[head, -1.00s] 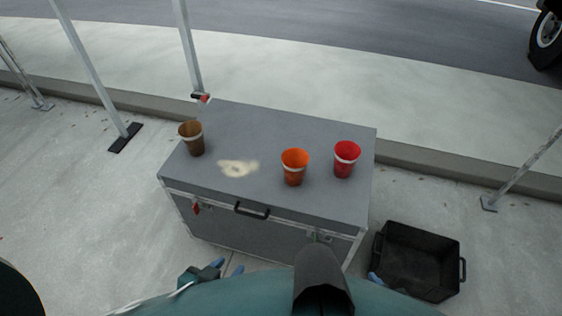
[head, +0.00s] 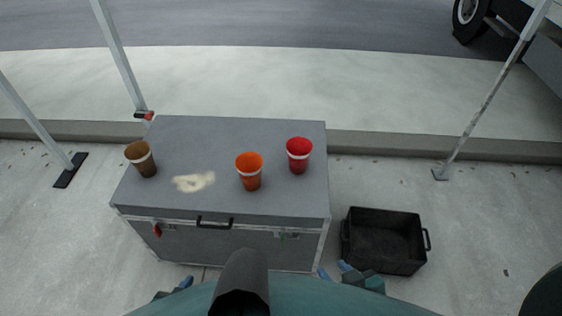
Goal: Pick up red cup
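The red cup (head: 299,155) has a white band and stands upright on the right part of the grey case's top (head: 225,140). An orange cup (head: 249,171) stands just left of it, and a brown cup (head: 141,158) stands near the case's left edge. My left gripper (head: 176,288) is low at the bottom edge, in front of the case. My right gripper (head: 336,271) is low near the case's front right corner, with its two blue fingertips apart and nothing between them. Both are well away from the cups.
A black open crate (head: 384,212) stands on the ground right of the case. A pale spill-like patch (head: 194,182) lies on the case top. Slanted poles (head: 118,55) and (head: 490,88) a further pole stand behind. A truck wheel (head: 468,14) shows at top right.

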